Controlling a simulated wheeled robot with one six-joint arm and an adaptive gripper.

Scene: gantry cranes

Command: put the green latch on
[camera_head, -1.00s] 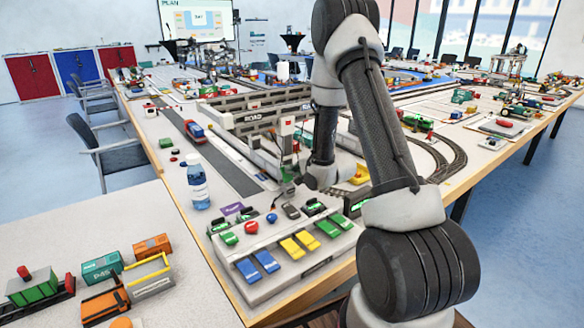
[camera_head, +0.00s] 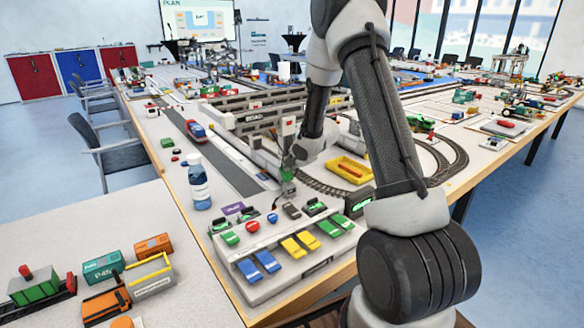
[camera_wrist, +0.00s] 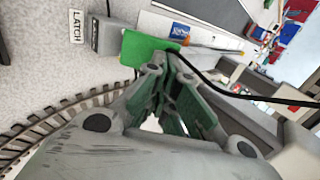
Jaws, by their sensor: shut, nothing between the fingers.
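In the wrist view a green latch (camera_wrist: 148,46) lies flat just beyond my fingertips, against a small grey block (camera_wrist: 107,36) with a white LATCH label (camera_wrist: 76,27) beside it. My gripper (camera_wrist: 172,66) is shut and empty, its tips pointing at the latch's near edge. I cannot tell whether they touch it. In the head view my gripper (camera_head: 287,178) is low behind the control panel (camera_head: 250,291), near the track. I cannot make out the latch there.
The control panel carries blue, yellow and green levers at the table's front corner. A blue bottle (camera_head: 199,186) stands to its left. A yellow tray (camera_head: 350,168) lies right of my gripper. In the wrist view a black cable (camera_wrist: 240,94) runs past my fingers, and curved track (camera_wrist: 50,125) lies left.

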